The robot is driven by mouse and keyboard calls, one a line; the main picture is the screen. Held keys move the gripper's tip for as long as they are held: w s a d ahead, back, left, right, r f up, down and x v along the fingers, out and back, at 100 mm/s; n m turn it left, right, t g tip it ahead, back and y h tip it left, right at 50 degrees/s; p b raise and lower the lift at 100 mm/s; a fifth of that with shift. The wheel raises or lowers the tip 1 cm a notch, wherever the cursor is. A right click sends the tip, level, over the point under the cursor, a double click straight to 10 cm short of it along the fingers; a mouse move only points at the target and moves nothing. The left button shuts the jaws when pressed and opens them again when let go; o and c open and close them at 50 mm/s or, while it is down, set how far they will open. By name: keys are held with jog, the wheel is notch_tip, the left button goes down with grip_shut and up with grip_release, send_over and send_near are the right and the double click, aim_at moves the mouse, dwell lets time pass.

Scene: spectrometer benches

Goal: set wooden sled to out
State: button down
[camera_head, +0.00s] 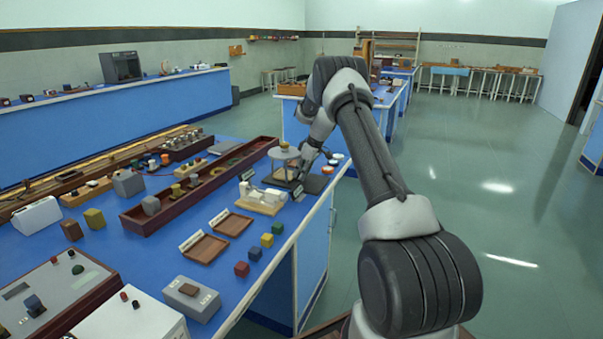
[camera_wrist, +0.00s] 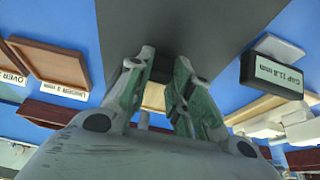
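A tan wooden piece (camera_wrist: 153,97), which may be the wooden sled, shows between my fingers in the wrist view; most of it is hidden. My gripper (camera_wrist: 165,62) points over a dark grey surface, its two green-padded fingers apart with a narrow gap. I see nothing clearly clamped between them.
A label reading GAP 11.8 mm (camera_wrist: 279,75) is close on the right in the wrist view. Two shallow brown trays (camera_head: 205,248) and several coloured cubes (camera_head: 255,253) lie nearer. A long dark red tray (camera_head: 150,222) runs along the bench. Floor is clear on the right.

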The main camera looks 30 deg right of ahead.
jog(key=s+d, duration=0.4)
jog(key=s, duration=0.1)
jog(key=s+d, duration=0.2)
jog(key=s, duration=0.1)
jog(key=shift+s+d, duration=0.25)
jog(key=shift+d, duration=0.1)
jog(key=c, duration=1.3)
grip_release()
jog(key=shift+s+d, duration=0.1)
jog(key=shift+r, duration=0.1)
jog(key=v, duration=1.1)
jog(key=shift+s+d+r, duration=0.1)
jog(key=shift+s+r, duration=0.1)
jog(key=shift+r, duration=0.15)
